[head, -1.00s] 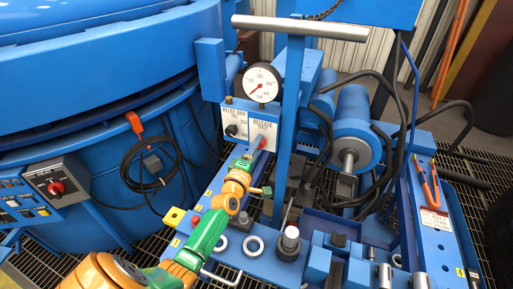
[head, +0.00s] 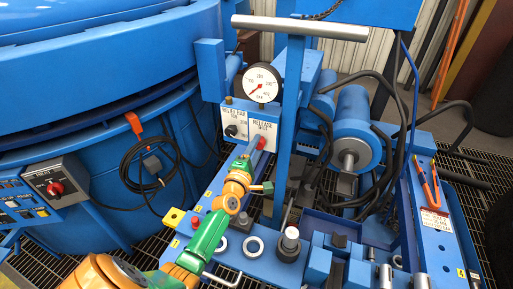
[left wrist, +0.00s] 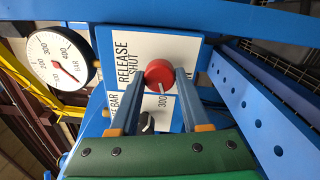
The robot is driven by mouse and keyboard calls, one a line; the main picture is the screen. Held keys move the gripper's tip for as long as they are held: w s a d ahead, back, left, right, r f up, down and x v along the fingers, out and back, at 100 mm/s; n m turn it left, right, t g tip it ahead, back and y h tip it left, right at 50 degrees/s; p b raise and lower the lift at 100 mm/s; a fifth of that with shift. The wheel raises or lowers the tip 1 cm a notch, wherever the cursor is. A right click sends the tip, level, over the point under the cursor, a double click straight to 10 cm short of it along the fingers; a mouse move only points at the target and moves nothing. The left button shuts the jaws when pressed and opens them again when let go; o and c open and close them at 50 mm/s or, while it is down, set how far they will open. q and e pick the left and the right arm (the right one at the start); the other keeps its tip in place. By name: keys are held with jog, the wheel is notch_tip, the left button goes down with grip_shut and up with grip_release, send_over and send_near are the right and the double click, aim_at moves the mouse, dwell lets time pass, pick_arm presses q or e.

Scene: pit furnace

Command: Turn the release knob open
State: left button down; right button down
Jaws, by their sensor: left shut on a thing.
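The red release knob (left wrist: 158,73) sits on a white panel lettered RELEASE and SHUT in the left wrist view. A pale mark on it points toward the lower side of the picture. My left gripper (left wrist: 158,82) has one finger on each side of the knob and is shut on it. In the head view the left gripper (head: 259,151) reaches the panel (head: 263,128) from below, and a bit of the red knob (head: 262,143) shows at its tip. My right gripper is not in view.
A pressure gauge (head: 262,82) stands above the panel, and a black relief knob (head: 231,130) is on its left. A blue upright post (head: 291,120) with a grey crossbar stands close to the right of my gripper. Black hoses and a blue cylinder lie farther right.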

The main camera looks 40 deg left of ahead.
pick_arm(q)
jog(key=shift+c, duration=1.8)
grip_release()
jog(key=shift+s+d, duration=0.15)
jog(key=shift+s, duration=0.25)
jog(key=p+v, duration=0.1)
jog(key=v, duration=0.5)
jog(key=shift+s, duration=0.1)
